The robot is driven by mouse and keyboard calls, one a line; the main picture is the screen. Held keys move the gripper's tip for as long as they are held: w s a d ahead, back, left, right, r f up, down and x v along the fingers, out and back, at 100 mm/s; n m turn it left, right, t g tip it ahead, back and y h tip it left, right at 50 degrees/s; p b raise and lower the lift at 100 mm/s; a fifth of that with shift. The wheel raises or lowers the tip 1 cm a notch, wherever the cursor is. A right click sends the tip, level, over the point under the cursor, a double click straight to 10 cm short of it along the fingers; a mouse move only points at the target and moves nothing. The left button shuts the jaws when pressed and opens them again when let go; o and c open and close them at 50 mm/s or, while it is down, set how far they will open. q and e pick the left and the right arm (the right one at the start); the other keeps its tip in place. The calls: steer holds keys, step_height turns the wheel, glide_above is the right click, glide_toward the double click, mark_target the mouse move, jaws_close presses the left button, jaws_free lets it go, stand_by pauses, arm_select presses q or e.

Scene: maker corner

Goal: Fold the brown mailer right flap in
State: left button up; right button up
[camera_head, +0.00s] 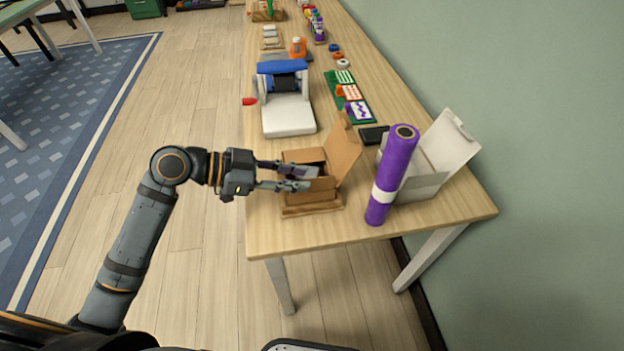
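The brown mailer (315,209) is an open cardboard box near the front end of the wooden table. Its tall lid panel (344,152) stands up on the right side. A smaller brown panel (301,155) shows at the back of the box. My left gripper (308,179) reaches in from the left, its fingers over the box opening. Its two fingers are apart, with no clear object held between them. The fingers hide part of the box's inside and flaps, so I cannot tell whether they touch a flap. My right gripper is out of view.
A purple roll (398,165) with a white band stands close right of the mailer, before an open white box (445,150). A black flat item (374,134) lies behind. A white and blue machine (288,114) stands farther back. The table's front edge (400,230) is clear.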

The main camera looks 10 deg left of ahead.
mark_target(312, 179)
arm_select(q)
steer(key=shift+x, duration=2)
jaws_close()
